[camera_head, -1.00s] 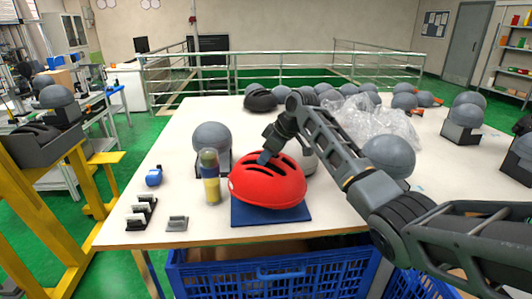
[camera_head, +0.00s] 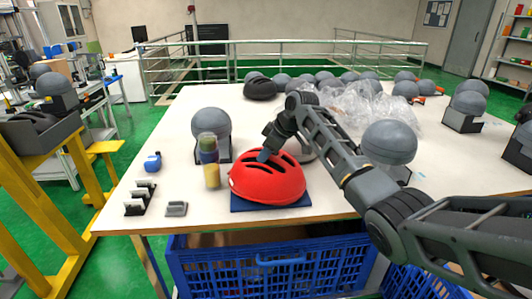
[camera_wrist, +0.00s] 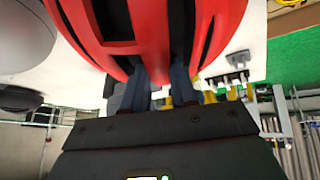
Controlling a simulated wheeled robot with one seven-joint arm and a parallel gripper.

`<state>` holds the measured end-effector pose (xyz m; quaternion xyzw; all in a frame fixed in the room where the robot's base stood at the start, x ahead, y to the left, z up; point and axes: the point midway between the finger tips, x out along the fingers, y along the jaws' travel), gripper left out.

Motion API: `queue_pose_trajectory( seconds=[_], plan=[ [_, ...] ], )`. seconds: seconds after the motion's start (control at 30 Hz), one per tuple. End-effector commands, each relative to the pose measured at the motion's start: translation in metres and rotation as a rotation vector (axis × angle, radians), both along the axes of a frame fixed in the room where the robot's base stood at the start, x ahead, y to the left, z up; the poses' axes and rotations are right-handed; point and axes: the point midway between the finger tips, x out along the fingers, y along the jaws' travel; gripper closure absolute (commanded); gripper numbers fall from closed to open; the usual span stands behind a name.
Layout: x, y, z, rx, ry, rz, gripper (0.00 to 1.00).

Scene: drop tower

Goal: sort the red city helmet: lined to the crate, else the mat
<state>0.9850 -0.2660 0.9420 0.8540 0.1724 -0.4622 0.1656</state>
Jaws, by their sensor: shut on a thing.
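The red city helmet (camera_head: 267,184) is over the blue mat (camera_head: 239,208) at the table's front edge, shell up. It covers most of the mat; I cannot tell for sure whether it touches. My gripper (camera_head: 264,157) comes from above and is shut on the top of the shell at its vent slots. In the wrist view the red shell (camera_wrist: 150,32) fills the top, with both fingers (camera_wrist: 160,85) against it. The helmet's inside is hidden, so I cannot see any lining. A blue crate (camera_head: 215,264) stands below the table's front edge.
A grey headform (camera_head: 211,123) and a stacked coloured cylinder (camera_head: 209,165) stand close left of the helmet. A grey headform (camera_head: 388,141) stands right, beside my arm. Clear plastic wrap (camera_head: 375,108) and several headforms lie behind. The table's front left has small blocks and some free room.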

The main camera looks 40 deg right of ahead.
Motion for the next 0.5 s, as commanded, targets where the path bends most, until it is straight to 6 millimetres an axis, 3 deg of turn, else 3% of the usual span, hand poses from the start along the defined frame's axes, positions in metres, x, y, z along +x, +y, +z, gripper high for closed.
queue_pose_trajectory(
  seconds=[0.4, 0.43, 0.5],
  plan=[
    [0.0003, -0.0002, -0.0023, 0.0, -0.001, 0.0, 1.0],
    [0.0003, -0.0002, -0.0023, 0.0, -0.001, 0.0, 0.7],
    [0.0002, -0.0001, -0.0024, 0.0, -0.001, 0.0, 0.63]
  ],
)
